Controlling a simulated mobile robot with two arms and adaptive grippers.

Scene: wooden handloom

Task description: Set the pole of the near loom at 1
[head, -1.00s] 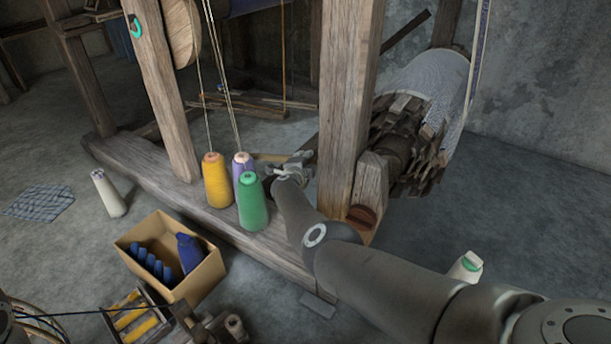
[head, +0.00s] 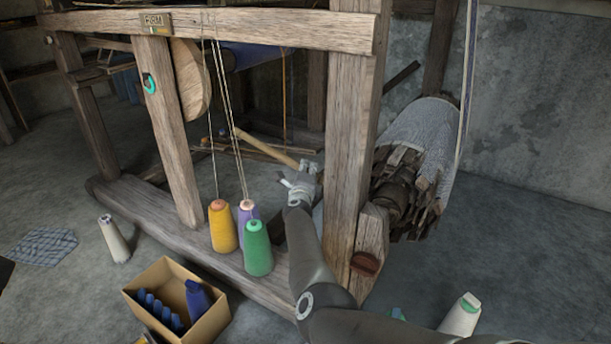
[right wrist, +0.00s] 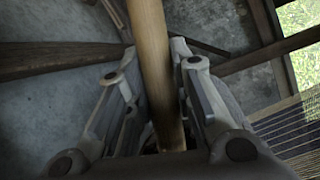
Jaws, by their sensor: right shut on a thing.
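The loom is a weathered wooden frame (head: 260,28) with thick posts and a base beam. The pole (head: 265,148) is a pale round wooden rod, slanting up to the left inside the frame. My right gripper (head: 303,178) is shut on its lower right end, left of the thick front post. In the right wrist view the pole (right wrist: 152,40) runs between both fingers of the right gripper (right wrist: 158,60). I cannot make out any position marked 1. My left gripper is not in view.
Yellow, purple and green thread cones (head: 257,250) stand on the base beam (head: 160,215). A cloth roll (head: 420,135) is right of the front post (head: 347,140).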

